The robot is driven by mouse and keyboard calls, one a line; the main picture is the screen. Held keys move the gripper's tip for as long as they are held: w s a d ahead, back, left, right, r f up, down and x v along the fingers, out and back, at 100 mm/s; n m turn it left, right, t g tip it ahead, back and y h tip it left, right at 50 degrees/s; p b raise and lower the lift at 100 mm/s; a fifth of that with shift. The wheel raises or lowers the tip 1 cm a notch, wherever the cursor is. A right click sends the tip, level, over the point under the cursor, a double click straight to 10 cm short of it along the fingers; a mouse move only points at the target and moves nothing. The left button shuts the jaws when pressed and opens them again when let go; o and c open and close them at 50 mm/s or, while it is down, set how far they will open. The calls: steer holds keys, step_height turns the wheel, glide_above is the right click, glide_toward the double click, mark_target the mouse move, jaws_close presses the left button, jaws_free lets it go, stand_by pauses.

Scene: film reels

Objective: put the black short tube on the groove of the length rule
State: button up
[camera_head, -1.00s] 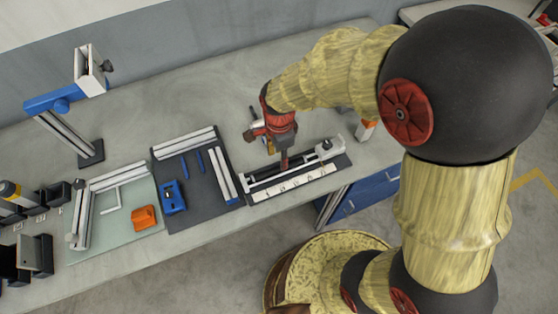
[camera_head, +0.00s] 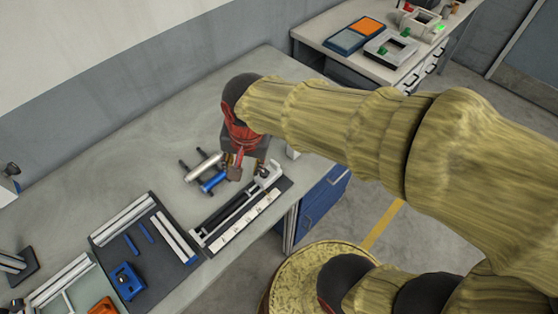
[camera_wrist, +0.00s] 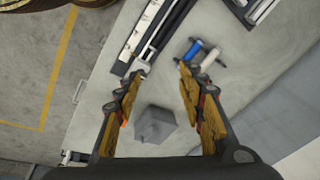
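The length rule (camera_head: 236,226) lies near the front edge of the table, a white scale with a dark lengthwise groove beside it; it also shows at the top of the wrist view (camera_wrist: 136,40). A dark strip runs along the groove; I cannot tell whether the black short tube is part of it. My gripper (camera_head: 240,172) is above the table by the rule's far right end. In the wrist view my gripper (camera_wrist: 162,68) has its fingers apart with nothing between the tips. A grey block (camera_wrist: 156,124) shows beyond the fingers, on the table.
A silver tube (camera_head: 203,165) and a blue tube (camera_head: 213,182) with dark ends lie just left of my gripper. A dark mat (camera_head: 165,255) with rails and a blue tool (camera_head: 128,281) lies left of the rule. The table behind is clear. Another bench (camera_head: 345,60) stands at the back.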

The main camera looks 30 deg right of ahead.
steer(key=s+d+r+n+t, duration=0.2)
steer(key=s+d+r+n, duration=0.3)
steer(key=s+r+n, duration=0.2)
steer(key=shift+s+d+r+t, duration=0.2)
steer(key=shift+s+d+t, duration=0.2)
steer(key=shift+s, duration=0.15)
